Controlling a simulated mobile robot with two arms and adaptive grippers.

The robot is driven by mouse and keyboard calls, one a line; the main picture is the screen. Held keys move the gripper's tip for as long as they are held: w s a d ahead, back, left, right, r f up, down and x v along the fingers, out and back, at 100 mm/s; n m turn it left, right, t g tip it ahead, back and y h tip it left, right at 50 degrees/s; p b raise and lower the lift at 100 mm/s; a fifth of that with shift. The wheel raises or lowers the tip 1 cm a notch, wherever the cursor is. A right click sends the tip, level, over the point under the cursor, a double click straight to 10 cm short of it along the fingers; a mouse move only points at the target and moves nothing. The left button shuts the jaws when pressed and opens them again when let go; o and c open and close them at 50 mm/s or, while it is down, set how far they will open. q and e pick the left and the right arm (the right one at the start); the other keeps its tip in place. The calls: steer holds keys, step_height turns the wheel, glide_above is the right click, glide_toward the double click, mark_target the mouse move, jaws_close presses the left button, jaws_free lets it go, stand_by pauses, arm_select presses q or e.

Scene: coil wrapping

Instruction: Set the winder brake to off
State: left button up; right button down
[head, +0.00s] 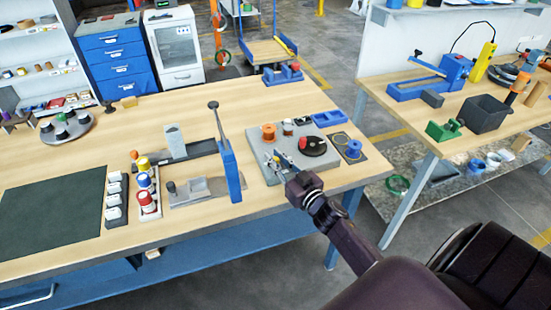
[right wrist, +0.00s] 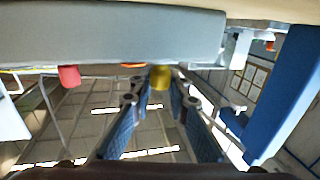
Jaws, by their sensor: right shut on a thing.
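The winder is a grey base plate (head: 262,146) near the table's right end. It carries an orange spool (head: 268,132), and a black disc (head: 314,147) with a red knob. My right gripper (head: 278,161) is at the plate's front left edge, its fingers low over it. In the right wrist view the winder's grey body (right wrist: 120,38) fills the top, and a yellow knob (right wrist: 160,77) sits between the two fingertips (right wrist: 160,92). The gripper is shut on this knob. Whether it is the brake's handle, and its setting, I cannot tell. My left gripper is out of view.
A blue upright post (head: 230,172) with a lever stands just left of the gripper. A blue spool on a dark mat (head: 347,150) and a blue tray (head: 330,118) are at the plate's right. Bare wood (head: 265,199) lies in front, up to the table edge.

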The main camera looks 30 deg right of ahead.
mark_target(287, 156)
steer(key=shift+d, duration=0.1)
steer(key=d, duration=0.3)
steer(key=shift+s+d, duration=0.2)
steer(key=shift+s, duration=0.2)
steer(key=c, duration=2.2)
jaws_free()
steer(key=o, duration=0.4)
steer(key=shift+s+d, duration=0.1)
steer(key=shift+d, duration=0.05)
steer(key=shift+s+a, duration=0.15)
steer(key=shift+a, duration=0.05)
steer(key=s, duration=1.1)
steer(key=shift+s+d, duration=0.1)
steer(key=shift+s, duration=0.25)
